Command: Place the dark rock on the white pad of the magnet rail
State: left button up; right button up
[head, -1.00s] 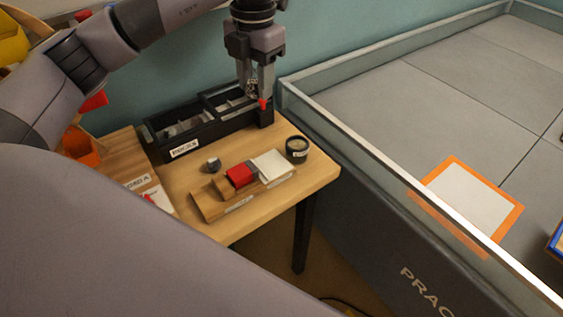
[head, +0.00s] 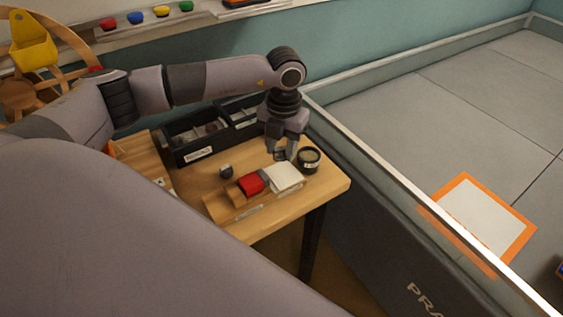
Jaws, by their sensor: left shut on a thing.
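The magnet rail (head: 222,209) is a wooden strip on the small table, with a red block (head: 251,184) on it and the white pad (head: 286,178) at its right end. My left gripper (head: 280,156) points down just above and behind the pad's far edge. It is shut on a small dark thing, which looks like the dark rock (head: 279,153); the fingers hide most of it. I cannot tell whether it touches the pad. My right gripper is not in view.
A round dark tin (head: 309,160) stands close right of the gripper. A small dark grey object (head: 226,171) sits left of the rail. The black compartment box (head: 186,158) is behind. The walled grey arena (head: 400,118) is right of the table.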

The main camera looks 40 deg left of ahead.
aim_at(281, 173)
pick_arm(q)
notch_tip(281, 173, down, 6)
jog(key=shift+r, duration=0.1)
dwell(0.4)
jog(key=o, duration=1.1)
jog(key=shift+a, duration=0.1)
